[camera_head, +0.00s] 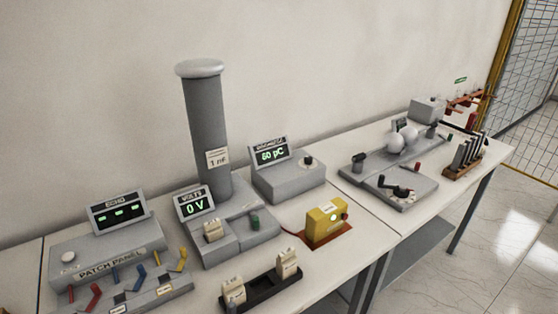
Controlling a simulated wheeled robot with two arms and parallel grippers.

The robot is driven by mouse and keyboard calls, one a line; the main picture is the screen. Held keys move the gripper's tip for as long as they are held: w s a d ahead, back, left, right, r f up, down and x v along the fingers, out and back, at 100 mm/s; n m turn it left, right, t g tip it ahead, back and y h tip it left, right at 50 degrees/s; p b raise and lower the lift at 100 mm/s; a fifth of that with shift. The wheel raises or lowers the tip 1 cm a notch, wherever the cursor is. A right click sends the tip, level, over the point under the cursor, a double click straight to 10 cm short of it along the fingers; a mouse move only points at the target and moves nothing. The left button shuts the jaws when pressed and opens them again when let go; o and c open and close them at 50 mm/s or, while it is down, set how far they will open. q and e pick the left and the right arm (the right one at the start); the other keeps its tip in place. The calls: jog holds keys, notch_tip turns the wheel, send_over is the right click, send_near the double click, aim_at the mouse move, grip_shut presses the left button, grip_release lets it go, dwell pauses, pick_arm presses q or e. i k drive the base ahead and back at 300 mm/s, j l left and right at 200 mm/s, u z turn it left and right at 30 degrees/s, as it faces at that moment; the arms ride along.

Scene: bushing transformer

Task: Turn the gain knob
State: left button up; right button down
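A grey box (290,186) with a tilted display (269,153) reading "60 pC" stands against the wall on the bench. A small dark knob (309,161) sits on the right of its top. I cannot read a gain label on the knob, and its pointer direction is too small to tell. Another dark knob or dial (400,191) sits on a grey unit (412,198) on the right bench. Neither of my grippers is in view.
A tall grey column (205,130) stands behind a unit reading "0 V" (197,204). A yellow box (327,221) stands in front of the "60 pC" box. A patch panel (110,260) is at left. A black holder (262,290) with tagged pieces is near the front edge.

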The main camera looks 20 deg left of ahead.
aim_at(308, 159)
jog(key=k, duration=0.3)
jog(key=k+u, duration=0.1)
jog(key=u, duration=0.3)
jog(key=k+u, duration=0.1)
jog(key=u, duration=0.25)
jog(key=k+j+u, duration=0.1)
jog(key=u, duration=0.3)
jog(key=i+l, duration=0.15)
jog(key=l, duration=0.3)
jog(key=i+l, duration=0.15)
jog(key=l, duration=0.3)
jog(key=i+l, duration=0.1)
jog(key=l, duration=0.35)
jog(key=i+l+u, duration=0.1)
jog(key=l, duration=0.3)
jog(key=i+l, duration=0.2)
jog(key=l, duration=0.25)
jog(key=i+l, duration=0.1)
jog(key=l, duration=0.35)
